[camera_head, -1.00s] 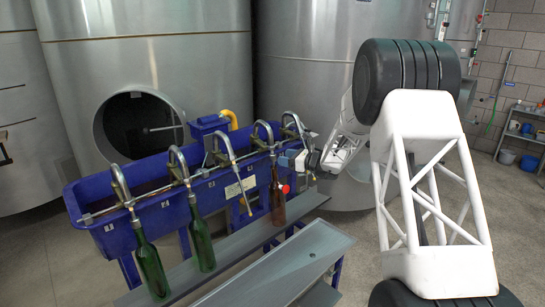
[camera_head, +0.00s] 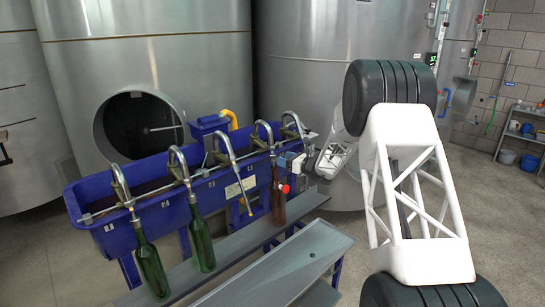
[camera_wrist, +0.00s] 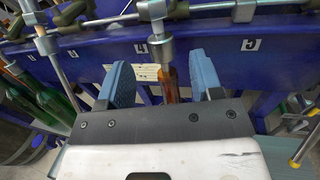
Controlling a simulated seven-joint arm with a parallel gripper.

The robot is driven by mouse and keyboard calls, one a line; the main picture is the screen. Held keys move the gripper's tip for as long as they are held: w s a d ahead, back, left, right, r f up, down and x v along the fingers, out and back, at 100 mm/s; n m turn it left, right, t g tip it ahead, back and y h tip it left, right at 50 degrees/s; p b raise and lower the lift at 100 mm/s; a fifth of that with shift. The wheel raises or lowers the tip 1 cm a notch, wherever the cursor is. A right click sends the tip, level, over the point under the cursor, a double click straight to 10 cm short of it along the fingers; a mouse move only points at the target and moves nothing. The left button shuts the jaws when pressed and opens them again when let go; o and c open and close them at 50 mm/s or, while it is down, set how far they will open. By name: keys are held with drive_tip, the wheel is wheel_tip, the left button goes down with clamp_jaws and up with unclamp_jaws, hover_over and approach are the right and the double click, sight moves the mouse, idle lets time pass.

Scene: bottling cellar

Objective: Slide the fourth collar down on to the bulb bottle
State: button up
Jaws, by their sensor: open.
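The bulb bottle (camera_head: 278,203) is brown and stands upright under the fourth spout. Its neck (camera_wrist: 171,84) shows between my fingers in the wrist view. The fourth collar (camera_wrist: 160,47) is a grey metal cylinder on the spout, just above the neck; I cannot tell whether it touches the bottle's mouth. My gripper (camera_wrist: 164,82) is open, with one blue finger on each side of the neck, below the collar. In the head view my gripper (camera_head: 287,162) is small and partly hidden by its own hand. The lower bottle is hidden in the wrist view.
Two green bottles (camera_head: 151,268) (camera_head: 200,240) stand under the left spouts. The blue trough (camera_head: 165,215) runs behind, with a grey shelf (camera_head: 235,242) below. The fifth spout (camera_wrist: 242,12) is close on the right, and a thin spout tube (camera_wrist: 62,70) hangs left of my gripper.

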sight(273, 154)
drive_tip(key=shift+x, duration=3.35)
drive_tip(key=c, duration=0.6)
